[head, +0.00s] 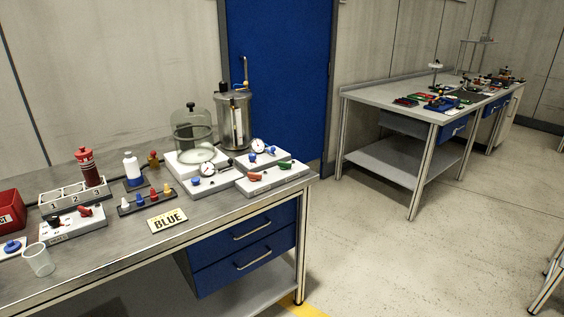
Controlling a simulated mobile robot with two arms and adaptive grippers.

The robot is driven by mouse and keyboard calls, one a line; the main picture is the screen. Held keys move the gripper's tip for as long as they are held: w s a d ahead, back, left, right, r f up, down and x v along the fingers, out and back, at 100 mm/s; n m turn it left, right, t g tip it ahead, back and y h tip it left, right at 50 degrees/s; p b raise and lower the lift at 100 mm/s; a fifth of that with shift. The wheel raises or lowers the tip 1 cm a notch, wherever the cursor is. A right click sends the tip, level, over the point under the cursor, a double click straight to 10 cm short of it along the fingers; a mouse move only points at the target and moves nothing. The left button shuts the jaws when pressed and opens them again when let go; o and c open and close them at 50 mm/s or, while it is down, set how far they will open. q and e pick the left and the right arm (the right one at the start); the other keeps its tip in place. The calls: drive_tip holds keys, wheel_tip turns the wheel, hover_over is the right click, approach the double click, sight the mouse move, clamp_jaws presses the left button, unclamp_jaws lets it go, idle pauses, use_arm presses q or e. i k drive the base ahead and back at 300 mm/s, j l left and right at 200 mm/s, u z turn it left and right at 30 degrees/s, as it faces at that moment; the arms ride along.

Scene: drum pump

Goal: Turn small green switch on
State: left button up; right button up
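A small green switch (284,166) sits on a low white box (270,180) near the right end of the near workbench. A red switch (255,177) is on the same box, to the left of the green one. Each looks like a small lever; their exact positions are too small to tell. Neither of my grippers shows in the head view.
A blue door (280,75) stands behind. Open floor (400,255) lies right, before a second bench (385,98).

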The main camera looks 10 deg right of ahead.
sight(283, 166)
drive_tip(key=i+l, duration=0.35)
drive_tip(key=i, duration=0.2)
drive_tip(key=i+l+u, duration=0.15)
drive_tip(key=i+l, duration=0.15)
drive_tip(key=i, duration=0.2)
drive_tip(key=i+l, duration=0.4)
drive_tip(key=i, duration=0.15)
